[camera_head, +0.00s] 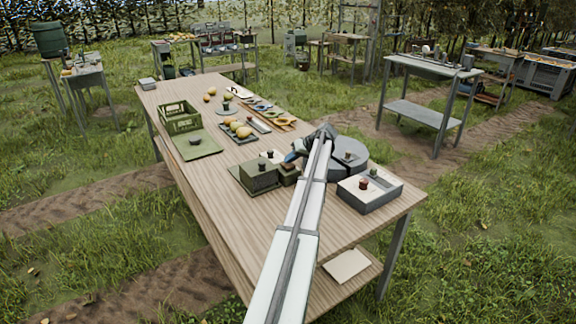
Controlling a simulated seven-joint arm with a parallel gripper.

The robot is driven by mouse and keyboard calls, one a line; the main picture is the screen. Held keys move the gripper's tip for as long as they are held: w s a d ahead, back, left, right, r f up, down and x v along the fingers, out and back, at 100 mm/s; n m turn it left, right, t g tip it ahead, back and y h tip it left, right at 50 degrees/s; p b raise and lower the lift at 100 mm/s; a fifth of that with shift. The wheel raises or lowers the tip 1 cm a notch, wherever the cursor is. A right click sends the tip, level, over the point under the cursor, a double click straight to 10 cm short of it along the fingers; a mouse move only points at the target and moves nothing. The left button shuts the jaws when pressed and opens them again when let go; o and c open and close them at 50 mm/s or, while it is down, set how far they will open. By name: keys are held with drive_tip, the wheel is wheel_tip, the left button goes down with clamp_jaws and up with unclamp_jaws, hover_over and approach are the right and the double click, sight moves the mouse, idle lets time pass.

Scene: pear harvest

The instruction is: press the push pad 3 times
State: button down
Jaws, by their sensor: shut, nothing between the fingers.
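My arm reaches from the bottom edge over the right part of the wooden table (220,230). My gripper (290,157) is small and partly hidden at the arm's far end; it looks shut and empty, above or beside the dark boxes. Several pieces could hold the push pad, and I cannot tell which one it is. A grey box (382,202) with a pale top bears a red knob and stands right of the arm. A round grey unit (355,172) with a knob is behind it. A green box (244,183) with a dark knob is left of the arm. Contact is not visible.
A small brown block (288,178) stands beside the green box. The table's near left part is clear. A pale sheet (346,265) lies lower, near the front.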

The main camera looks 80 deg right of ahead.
sight(290, 165)
drive_tip(key=shift+f, duration=0.45)
idle(0.4)
drive_tip(key=shift+r, duration=1.15)
drive_tip(key=shift+r, duration=0.15)
drive_tip(key=shift+r, duration=2.35)
idle(0.8)
wheel_tip(290, 165, up, 4)
drive_tip(key=shift+f, duration=0.1)
idle(0.3)
drive_tip(key=shift+f, duration=0.15)
